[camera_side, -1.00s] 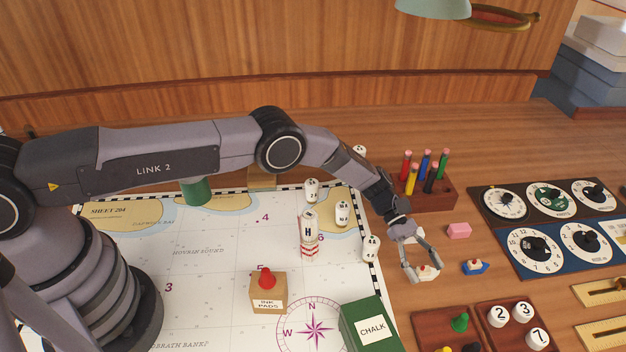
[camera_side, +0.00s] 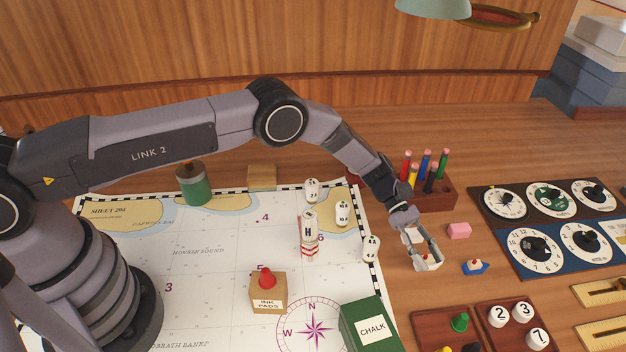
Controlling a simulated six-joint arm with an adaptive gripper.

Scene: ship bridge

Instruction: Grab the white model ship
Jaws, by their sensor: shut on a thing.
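The white model ship (camera_side: 428,264) is small, with a bit of red on top, and sits on the wooden table just right of the chart's edge. My gripper (camera_side: 427,262) comes down over it from above and is shut on it, a finger on either side. The fingers hide part of the ship. I cannot tell whether its bottom touches the table.
A blue model ship (camera_side: 475,267) stands close to the right, and a pink block (camera_side: 459,230) lies behind. A pen rack (camera_side: 437,195) stands behind my gripper. A green chalk box (camera_side: 369,327) and a wooden tray (camera_side: 432,324) are in front.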

